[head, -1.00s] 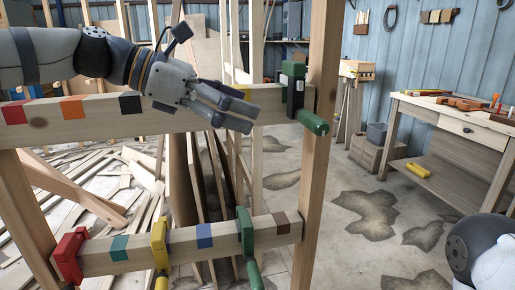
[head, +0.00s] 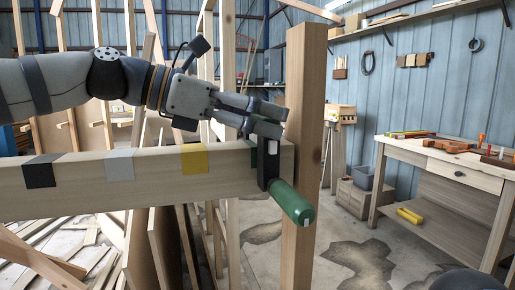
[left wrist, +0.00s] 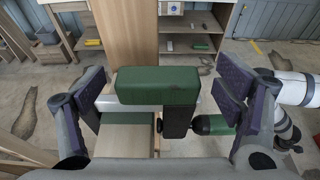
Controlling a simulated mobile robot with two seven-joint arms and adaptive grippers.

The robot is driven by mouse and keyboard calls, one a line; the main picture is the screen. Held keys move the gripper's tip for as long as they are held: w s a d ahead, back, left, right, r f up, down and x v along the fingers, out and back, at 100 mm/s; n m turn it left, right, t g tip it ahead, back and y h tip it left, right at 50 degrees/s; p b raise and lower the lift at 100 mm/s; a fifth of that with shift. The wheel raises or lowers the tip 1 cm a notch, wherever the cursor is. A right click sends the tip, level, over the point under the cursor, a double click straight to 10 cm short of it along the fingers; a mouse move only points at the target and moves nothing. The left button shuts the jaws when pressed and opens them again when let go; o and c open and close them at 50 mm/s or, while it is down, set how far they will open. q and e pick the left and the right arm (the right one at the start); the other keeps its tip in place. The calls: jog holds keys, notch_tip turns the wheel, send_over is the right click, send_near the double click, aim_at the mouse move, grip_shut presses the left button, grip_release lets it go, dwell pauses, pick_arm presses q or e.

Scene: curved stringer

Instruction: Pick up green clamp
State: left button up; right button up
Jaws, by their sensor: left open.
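The green clamp (head: 292,203) is fixed at the right end of the upper wooden beam (head: 75,194), close to the upright post. Its green handle sticks out toward me, and its upper part is partly hidden behind my gripper. My left gripper (head: 266,117) is at the clamp's top, just above the beam. In the left wrist view the clamp's green body (left wrist: 158,85) lies between my two spread fingers (left wrist: 163,92), with gaps on both sides. The fingers are open and hold nothing. My right gripper is not seen.
An upright wooden post (head: 305,150) stands just right of the clamp. Black, grey and yellow bands mark the beam. A workbench (head: 445,155) with tools stands at the right, with open floor (head: 345,240) before it. Wood scraps lie lower left.

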pick_arm(q)
jog(key=shift+w+d+f, duration=0.15)
jog(key=shift+w+d, duration=0.1)
jog(key=shift+d, duration=0.15)
jog(key=c, duration=1.4)
notch_tip(320, 180, up, 10)
jog(key=shift+s+r+p, duration=0.1)
jog(key=shift+p, duration=0.25)
jog(key=shift+c, duration=0.2)
jog(key=shift+r, duration=0.1)
